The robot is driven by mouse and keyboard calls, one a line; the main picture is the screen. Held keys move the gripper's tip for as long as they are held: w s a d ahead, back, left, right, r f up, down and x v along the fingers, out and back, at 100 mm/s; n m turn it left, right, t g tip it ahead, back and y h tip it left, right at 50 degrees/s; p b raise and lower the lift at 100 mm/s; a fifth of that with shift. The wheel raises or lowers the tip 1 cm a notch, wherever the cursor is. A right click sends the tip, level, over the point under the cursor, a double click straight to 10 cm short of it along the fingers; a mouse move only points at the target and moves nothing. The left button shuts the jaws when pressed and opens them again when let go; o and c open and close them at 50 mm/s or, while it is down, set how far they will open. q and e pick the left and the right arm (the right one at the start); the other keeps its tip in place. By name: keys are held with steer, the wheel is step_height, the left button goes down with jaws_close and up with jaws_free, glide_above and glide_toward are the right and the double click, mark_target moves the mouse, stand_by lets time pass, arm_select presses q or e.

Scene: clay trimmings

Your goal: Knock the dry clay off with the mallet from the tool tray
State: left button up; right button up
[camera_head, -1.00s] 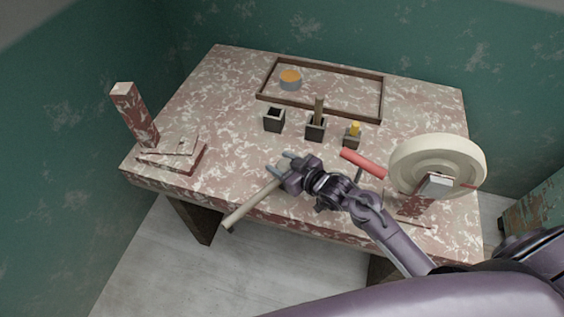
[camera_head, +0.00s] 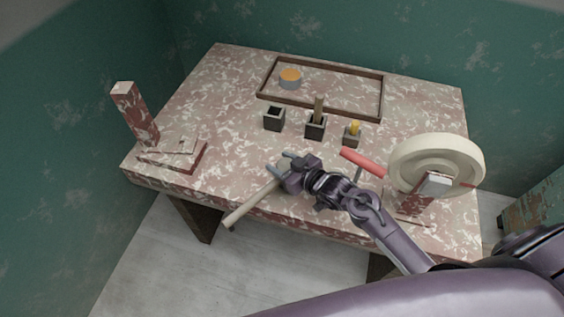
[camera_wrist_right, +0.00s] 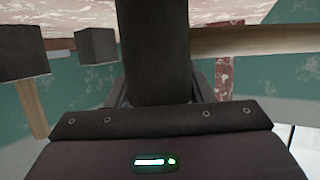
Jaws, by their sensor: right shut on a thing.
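My right gripper (camera_head: 286,162) is over the front part of the mottled table. It is shut on a pale wooden rod (camera_head: 250,205), probably the mallet's handle, which slants down-left past the table's front edge. The rod also shows at the right of the right wrist view (camera_wrist_right: 260,40). A broad dark piece (camera_wrist_right: 155,50) fills the middle of that view; I cannot tell whether it is a mallet head or a gripper part. The brown-rimmed tray (camera_head: 335,69) at the back holds a grey cup (camera_head: 290,80) with orange contents. I cannot make out dry clay for certain. My left gripper is out of view.
A cream wheel (camera_head: 405,160) on a stand is at the right, near a red bar (camera_head: 362,163) on a dark stem. Small dark holders (camera_head: 274,120) stand mid-table, some with tools. A mottled post (camera_head: 135,115) rises at the left. The table's left back is clear.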

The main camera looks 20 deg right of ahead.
steer(key=shift+f+p, duration=0.2)
steer(key=shift+p, duration=0.25)
stand_by(0.9)
steer(key=shift+s+f, duration=0.15)
steer(key=shift+f, duration=0.1)
stand_by(0.4)
steer(key=shift+r, duration=0.1)
step_height(320, 180, up, 6)
steer(key=p, duration=0.6)
steer(key=shift+r, duration=0.1)
steer(key=shift+w, duration=0.2)
